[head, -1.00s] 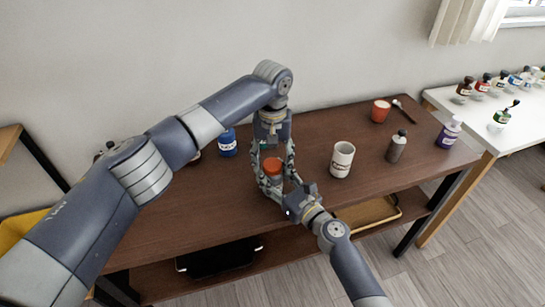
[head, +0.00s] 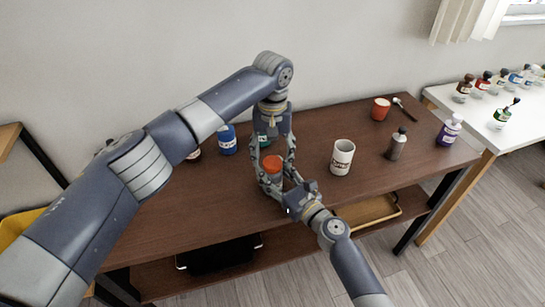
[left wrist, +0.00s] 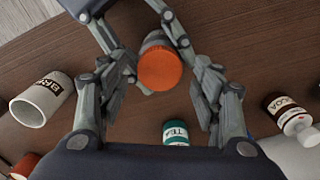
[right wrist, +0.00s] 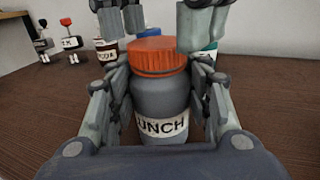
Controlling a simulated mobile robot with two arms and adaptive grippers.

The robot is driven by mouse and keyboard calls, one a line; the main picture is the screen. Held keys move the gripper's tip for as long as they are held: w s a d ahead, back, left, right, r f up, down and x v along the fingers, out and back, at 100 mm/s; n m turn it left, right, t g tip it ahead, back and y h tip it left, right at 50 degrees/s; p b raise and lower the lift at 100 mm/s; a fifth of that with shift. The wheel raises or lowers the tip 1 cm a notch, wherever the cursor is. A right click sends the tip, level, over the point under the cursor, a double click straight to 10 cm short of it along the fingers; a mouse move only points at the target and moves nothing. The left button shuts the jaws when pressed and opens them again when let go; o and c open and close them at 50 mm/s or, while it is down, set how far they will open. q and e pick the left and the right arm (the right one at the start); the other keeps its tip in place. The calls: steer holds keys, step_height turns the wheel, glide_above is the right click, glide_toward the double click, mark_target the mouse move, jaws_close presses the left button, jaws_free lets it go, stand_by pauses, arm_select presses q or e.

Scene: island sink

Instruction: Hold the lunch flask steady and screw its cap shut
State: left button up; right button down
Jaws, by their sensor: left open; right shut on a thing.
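The grey lunch flask (right wrist: 160,100) stands upright on the brown table, its label partly reading "UNCH". Its orange cap (right wrist: 158,56) sits level on its top; it also shows in the head view (head: 272,163) and the left wrist view (left wrist: 160,70). I cannot tell how tight the cap is. My right gripper (right wrist: 162,105) is shut on the flask's body from the front, a finger on each side. My left gripper (head: 276,155) points down from above, open. Its fingertips show at the top of the right wrist view, spread and above the cap, apart from it.
A white mug (head: 342,157) stands right of the flask. A blue container (head: 227,140) and a teal-labelled one (left wrist: 176,132) stand behind it. A grey bottle (head: 397,145), a red cup (head: 380,109) and a purple bottle (head: 449,131) are farther right. The table's front left is clear.

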arm_select(q)
steer(key=shift+r, duration=1.6)
steer(key=shift+c, duration=0.3)
step_height(320, 180, up, 4)
steer(key=shift+f, duration=0.25)
steer(key=shift+f, duration=0.1)
steer(key=shift+f, duration=3.95)
steer(key=shift+c, duration=0.2)
